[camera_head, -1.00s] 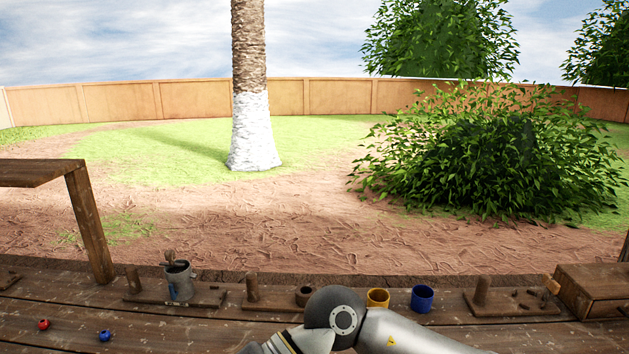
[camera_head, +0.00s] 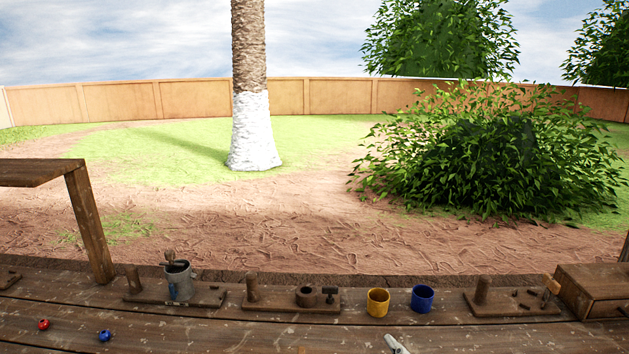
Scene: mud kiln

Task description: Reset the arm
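No gripper fingers can be made out. My left and right grippers are both out of view. The wooden table (camera_head: 250,338) in front of me is otherwise clear of my arms.
A yellow cup (camera_head: 378,302) and a blue cup (camera_head: 422,299) stand on the table. A red ball (camera_head: 43,325) and a blue ball (camera_head: 105,336) lie at left. The table's front middle is free.

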